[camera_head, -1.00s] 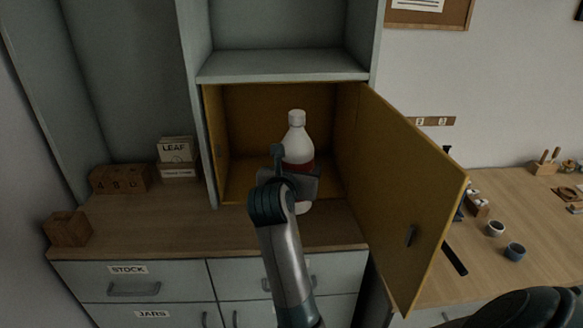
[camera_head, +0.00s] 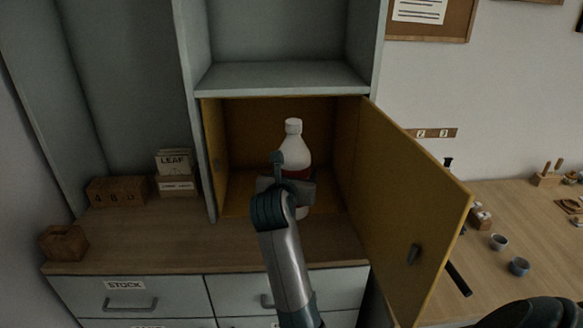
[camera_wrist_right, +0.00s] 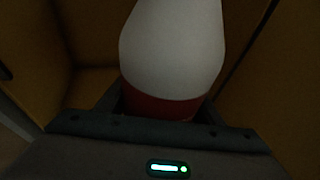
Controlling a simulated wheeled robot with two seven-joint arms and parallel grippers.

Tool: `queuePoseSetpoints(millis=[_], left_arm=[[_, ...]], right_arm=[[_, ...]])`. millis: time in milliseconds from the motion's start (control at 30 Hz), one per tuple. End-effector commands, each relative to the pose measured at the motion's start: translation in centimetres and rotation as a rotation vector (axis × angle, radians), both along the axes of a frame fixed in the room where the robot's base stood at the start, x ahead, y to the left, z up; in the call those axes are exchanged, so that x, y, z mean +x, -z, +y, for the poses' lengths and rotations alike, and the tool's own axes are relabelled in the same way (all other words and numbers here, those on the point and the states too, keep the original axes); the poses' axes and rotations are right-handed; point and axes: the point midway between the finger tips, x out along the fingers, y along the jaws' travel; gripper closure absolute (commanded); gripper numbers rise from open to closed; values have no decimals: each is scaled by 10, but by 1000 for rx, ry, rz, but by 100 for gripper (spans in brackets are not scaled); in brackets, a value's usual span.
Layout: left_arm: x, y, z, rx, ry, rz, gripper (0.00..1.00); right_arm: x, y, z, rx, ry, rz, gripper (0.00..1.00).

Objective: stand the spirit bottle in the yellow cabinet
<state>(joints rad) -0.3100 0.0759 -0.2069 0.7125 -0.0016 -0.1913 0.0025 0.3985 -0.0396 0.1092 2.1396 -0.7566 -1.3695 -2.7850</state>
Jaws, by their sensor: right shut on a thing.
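The spirit bottle (camera_head: 295,152), white with a red band and white cap, is upright at the open front of the yellow cabinet (camera_head: 243,125). My right gripper (camera_head: 287,188) is shut on it around its lower body, partly hiding it. In the right wrist view the bottle (camera_wrist_right: 172,45) stands between the gripper's jaws (camera_wrist_right: 165,112), with yellow walls on both sides. The bottle's foot is mostly hidden; I cannot tell whether it touches the cabinet floor. The cabinet door (camera_head: 408,200) is swung open to the right. My left gripper is not in view.
A grey shelf (camera_head: 283,78) lies just above the cabinet. Wooden boxes (camera_head: 117,192) and a LEAF box (camera_head: 173,162) stand left on the wooden counter (camera_head: 150,235). Small cups (camera_head: 519,267) are on the right-hand table. The cabinet interior around the bottle looks empty.

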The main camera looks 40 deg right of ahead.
Motion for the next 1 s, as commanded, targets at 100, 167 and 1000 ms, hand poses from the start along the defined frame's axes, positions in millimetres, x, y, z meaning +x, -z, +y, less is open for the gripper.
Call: queuePoseSetpoints(millis=[100,167,1000], left_arm=[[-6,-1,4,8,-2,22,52],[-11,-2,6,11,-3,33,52],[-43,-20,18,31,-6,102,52]], right_arm=[[21,-4,-13,-2,0,-3,90],[31,-4,-19,-2,0,-3,90],[138,13,-84,0,0,-1,90]])
